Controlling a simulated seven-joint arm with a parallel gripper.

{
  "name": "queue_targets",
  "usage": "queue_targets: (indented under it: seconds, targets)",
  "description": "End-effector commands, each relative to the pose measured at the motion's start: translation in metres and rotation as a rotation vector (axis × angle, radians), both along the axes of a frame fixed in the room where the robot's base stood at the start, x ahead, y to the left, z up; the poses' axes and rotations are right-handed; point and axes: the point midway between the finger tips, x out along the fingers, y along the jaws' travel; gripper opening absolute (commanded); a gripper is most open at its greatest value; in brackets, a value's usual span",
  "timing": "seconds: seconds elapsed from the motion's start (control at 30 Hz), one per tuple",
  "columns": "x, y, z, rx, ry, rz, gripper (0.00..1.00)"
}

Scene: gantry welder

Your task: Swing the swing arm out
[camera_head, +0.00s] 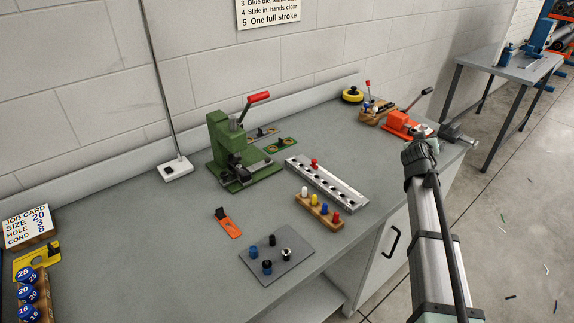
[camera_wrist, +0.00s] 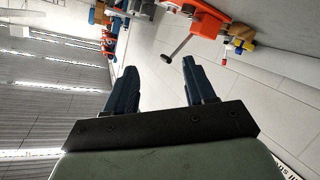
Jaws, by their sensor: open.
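A green press (camera_head: 218,140) with a red-handled lever (camera_head: 257,97) stands on the grey bench near the wall. Dark parts sit low on its front, and a flat green piece with round openings (camera_head: 281,144) lies at its right. I cannot tell which part is the swing arm. My arm comes up from the lower right in the head view, and its end lies right of the press, well apart from it. My gripper (camera_wrist: 157,72) shows in the wrist view with its two dark fingers apart and nothing between them.
An orange lever tool (camera_head: 398,124) is at the bench's right end; it also shows in the wrist view (camera_wrist: 198,20). A metal rail (camera_head: 327,183), a wooden peg block (camera_head: 318,208), an orange tool (camera_head: 227,222) and a grey plate (camera_head: 278,256) lie in front of the press.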

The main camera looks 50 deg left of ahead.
Motion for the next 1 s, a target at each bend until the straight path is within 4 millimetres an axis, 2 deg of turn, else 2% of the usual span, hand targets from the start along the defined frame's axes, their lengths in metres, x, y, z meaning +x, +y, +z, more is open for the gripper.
queue_targets:
  seconds: [0.03, 0.1, 0.27, 0.47, 0.67, 0.8, 0.87, 0.9, 0.97, 1.0]
  targets:
    - [-0.006, 0.030, 0.019, 0.001, 0.011, -0.003, 0.54]
    - [-0.019, 0.058, 0.038, -0.004, 0.038, -0.023, 0.54]
    - [-0.058, 0.118, 0.081, -0.020, 0.108, -0.078, 0.54]
    - [-0.125, 0.184, 0.139, -0.038, 0.196, -0.148, 0.54]
    - [-0.208, 0.236, 0.202, -0.055, 0.285, -0.222, 0.54]
    - [-0.276, 0.267, 0.235, -0.053, 0.364, -0.273, 0.54]
    - [-0.307, 0.280, 0.242, -0.042, 0.405, -0.295, 0.54]
    - [-0.329, 0.289, 0.243, -0.032, 0.436, -0.310, 0.54]
    - [-0.363, 0.304, 0.236, -0.009, 0.490, -0.333, 0.54]
    - [-0.385, 0.313, 0.226, 0.010, 0.530, -0.350, 0.54]
